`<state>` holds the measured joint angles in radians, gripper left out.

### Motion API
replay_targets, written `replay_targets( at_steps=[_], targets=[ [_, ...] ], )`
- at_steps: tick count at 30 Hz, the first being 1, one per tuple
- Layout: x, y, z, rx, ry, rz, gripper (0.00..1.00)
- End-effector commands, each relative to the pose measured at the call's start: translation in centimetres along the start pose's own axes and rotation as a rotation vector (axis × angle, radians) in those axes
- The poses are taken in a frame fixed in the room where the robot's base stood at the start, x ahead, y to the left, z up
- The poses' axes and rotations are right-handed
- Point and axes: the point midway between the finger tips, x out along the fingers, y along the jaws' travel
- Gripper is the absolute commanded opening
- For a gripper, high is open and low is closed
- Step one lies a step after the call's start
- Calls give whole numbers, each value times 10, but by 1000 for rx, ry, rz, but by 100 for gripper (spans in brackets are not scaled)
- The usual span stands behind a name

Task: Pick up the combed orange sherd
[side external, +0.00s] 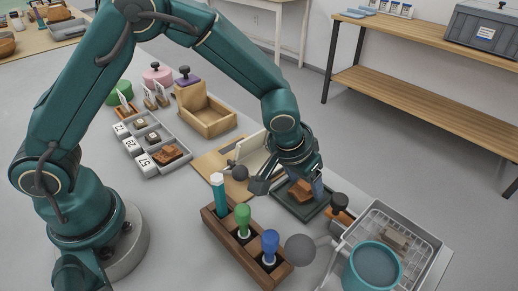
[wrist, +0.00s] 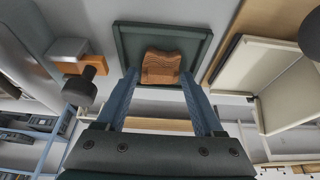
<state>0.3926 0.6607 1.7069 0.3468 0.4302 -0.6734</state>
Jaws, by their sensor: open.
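The combed orange sherd (wrist: 161,67) lies on a dark green square tray (wrist: 125,40) in the wrist view, with grooved lines across its face. In the side external view the sherd (side external: 299,191) shows on the tray (side external: 312,212), partly hidden by my gripper. My gripper (wrist: 158,82) is open and empty. Its two blue fingers point toward the tray, one on either side of the sherd's near end in the picture. I cannot tell how far the fingertips are above the tray.
A wooden rack (side external: 225,232) with several coloured-handled tools stands in front of the tray. A wire basket (side external: 417,232) and teal bowl (side external: 372,267) are at the right. A cream open box (wrist: 285,80) lies beside the tray. A dark knob (wrist: 80,92) stands on its other side.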

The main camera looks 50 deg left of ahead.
Motion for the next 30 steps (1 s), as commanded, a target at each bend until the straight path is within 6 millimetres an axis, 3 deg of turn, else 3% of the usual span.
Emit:
replay_targets(
  at_steps=[5,6,11,23,30],
  targets=[
    [0,0,0,0,1,0,69],
    [0,0,0,0,1,0,65],
    [0,0,0,0,0,0,6],
    [-3,0,-2,0,2,0,6],
    [-29,0,-14,-2,7,1,6]
  ],
)
